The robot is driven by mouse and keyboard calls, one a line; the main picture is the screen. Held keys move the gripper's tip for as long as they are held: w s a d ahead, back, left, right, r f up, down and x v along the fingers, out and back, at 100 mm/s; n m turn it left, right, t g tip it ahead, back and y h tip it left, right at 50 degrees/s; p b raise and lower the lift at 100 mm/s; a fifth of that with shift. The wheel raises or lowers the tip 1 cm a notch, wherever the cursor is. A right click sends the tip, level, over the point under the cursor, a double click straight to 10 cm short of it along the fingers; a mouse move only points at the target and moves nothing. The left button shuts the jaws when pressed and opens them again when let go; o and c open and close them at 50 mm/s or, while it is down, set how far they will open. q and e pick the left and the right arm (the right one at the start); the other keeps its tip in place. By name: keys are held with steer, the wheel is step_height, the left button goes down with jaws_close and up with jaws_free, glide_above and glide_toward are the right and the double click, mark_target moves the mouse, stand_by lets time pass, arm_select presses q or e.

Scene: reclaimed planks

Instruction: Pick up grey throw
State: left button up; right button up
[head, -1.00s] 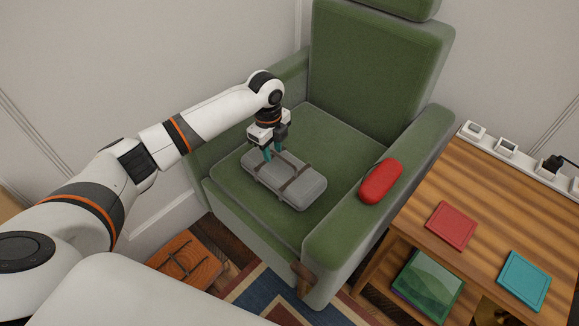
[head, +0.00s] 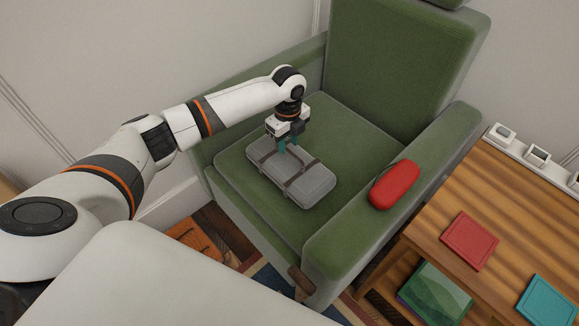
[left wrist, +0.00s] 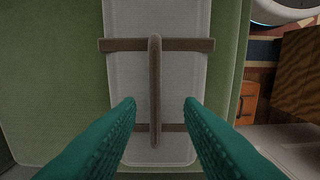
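The grey throw (head: 312,185) is a folded, rounded bundle with brown straps and a strap handle along its top. It lies flat on the green armchair's seat. My left gripper (head: 288,146) points down at it from above. In the left wrist view the throw (left wrist: 128,80) lies below, and the handle (left wrist: 155,75) runs between the two teal fingers. My left gripper (left wrist: 160,106) is open there, with a gap on each side of the handle. I cannot tell how far the fingertips are above the throw. My right gripper is not in view.
The green armchair (head: 395,80) has raised arms and a tall back around the seat. A red rounded case (head: 394,185) lies on its right arm. A wooden side table (head: 520,215) stands at right, with a red flat item (head: 470,240) and a teal one (head: 547,302).

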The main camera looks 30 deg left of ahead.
mark_target(290, 150)
arm_select(q)
steer(key=f, duration=0.1)
steer(key=f+b, duration=0.1)
steer(key=f, duration=0.3)
steer(key=shift+w+d+b, duration=0.1)
steer(key=shift+w+b, duration=0.15)
steer(key=shift+b, duration=0.05)
steer(key=shift+r, duration=0.1)
steer(key=shift+c, duration=0.5)
jaws_close()
steer(key=shift+r, duration=0.1)
